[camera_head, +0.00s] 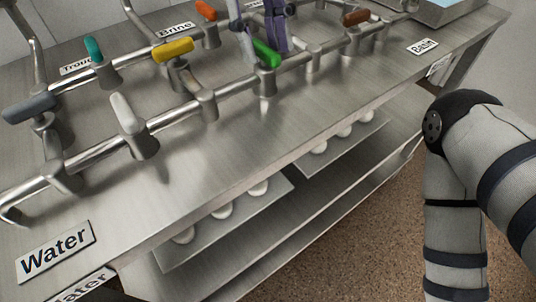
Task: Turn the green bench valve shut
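The green valve handle (266,53) sits on a metal pipe valve on the steel bench, at the upper middle of the head view. It lies slanted, its lower end towards the right. My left gripper (262,40) shows as purple and pale lavender parts coming down from the top edge, right at the green handle. One part is on each side of the handle's upper end. Whether they touch or grip it I cannot tell. The upper part of this gripper is cut off by the frame. The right gripper is out of view.
Close by stand other valves: yellow (173,50), white (127,113), grey (29,107), teal (93,49), orange (206,10) and brown-red (356,18). Pipes join them. The bench front (230,150) is bare. My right arm fills the lower right.

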